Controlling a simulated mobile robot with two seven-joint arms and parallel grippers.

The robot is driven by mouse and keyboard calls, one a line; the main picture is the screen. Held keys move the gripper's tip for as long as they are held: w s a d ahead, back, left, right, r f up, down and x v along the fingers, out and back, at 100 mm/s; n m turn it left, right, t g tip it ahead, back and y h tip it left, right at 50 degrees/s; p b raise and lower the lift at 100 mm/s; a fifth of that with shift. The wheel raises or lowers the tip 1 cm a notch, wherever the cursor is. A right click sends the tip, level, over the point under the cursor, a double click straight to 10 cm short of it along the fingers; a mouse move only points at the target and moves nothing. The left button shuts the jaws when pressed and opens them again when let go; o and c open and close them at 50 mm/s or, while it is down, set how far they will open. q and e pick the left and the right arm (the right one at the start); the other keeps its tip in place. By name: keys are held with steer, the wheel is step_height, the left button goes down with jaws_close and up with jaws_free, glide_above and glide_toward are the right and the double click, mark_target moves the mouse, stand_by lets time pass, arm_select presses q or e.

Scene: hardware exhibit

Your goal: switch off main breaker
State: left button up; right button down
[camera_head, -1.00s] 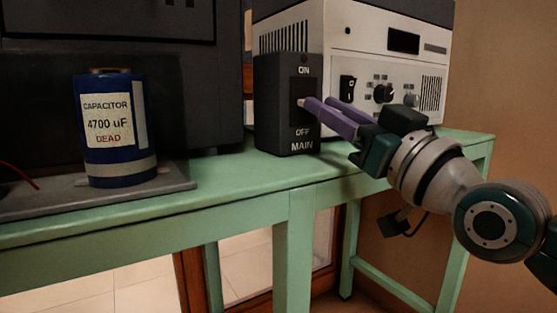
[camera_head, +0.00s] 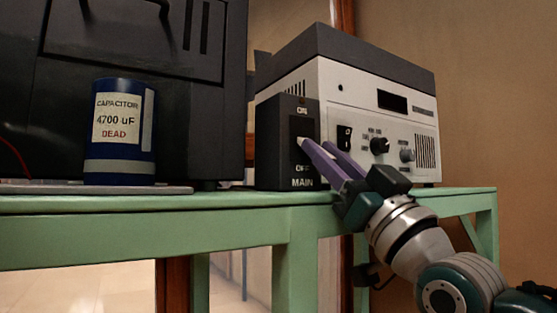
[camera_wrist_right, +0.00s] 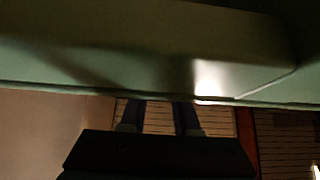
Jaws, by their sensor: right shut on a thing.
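The main breaker (camera_head: 275,160) is a dark upright box on the green bench in the head view, marked ON above, OFF below and MAIN at the bottom. In the right wrist view the gripper's dark fingers (camera_wrist_right: 160,115) show below the green bench edge, and the lever is not visible there. My left gripper is not in view.
A grey and white instrument (camera_head: 360,105) with knobs stands right behind the breaker. A blue capacitor (camera_head: 120,168) marked DEAD stands at left before a large dark cabinet (camera_head: 205,120). The green bench (camera_head: 230,228) has a bare front edge.

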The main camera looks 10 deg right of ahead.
steer(key=c, duration=0.6)
jaws_free()
steer(key=shift+c, duration=0.2)
steer(key=p+v, duration=0.2)
steer(key=v, duration=0.8)
steer(key=shift+p, duration=0.3)
